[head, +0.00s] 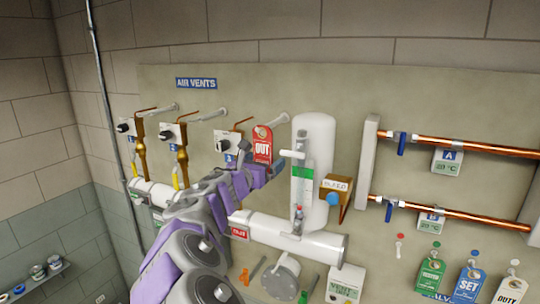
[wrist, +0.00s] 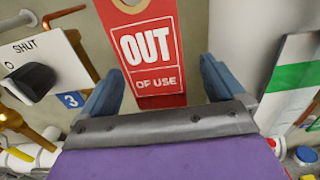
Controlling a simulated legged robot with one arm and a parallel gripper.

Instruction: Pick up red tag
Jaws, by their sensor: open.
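The red tag (head: 263,146) reads "OUT" and hangs upright in the middle of the head view, below a grey pipe stub on the wall panel. In the wrist view the red tag (wrist: 148,50) fills the top middle and reads "OUT OF USE", with part of its round hole at the top. My gripper (head: 262,172) is just below the tag in the head view. In the wrist view my gripper (wrist: 158,80) is open, with one finger on each side of the tag's lower part. I cannot tell whether either finger touches it.
A switch box marked 3 (wrist: 38,72) is close on the left. A white vertical cylinder (head: 316,135) with a green-banded gauge stands close on the right. A white horizontal pipe (head: 285,236) runs below. Several coloured tags, including a green one (head: 430,272), hang at lower right.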

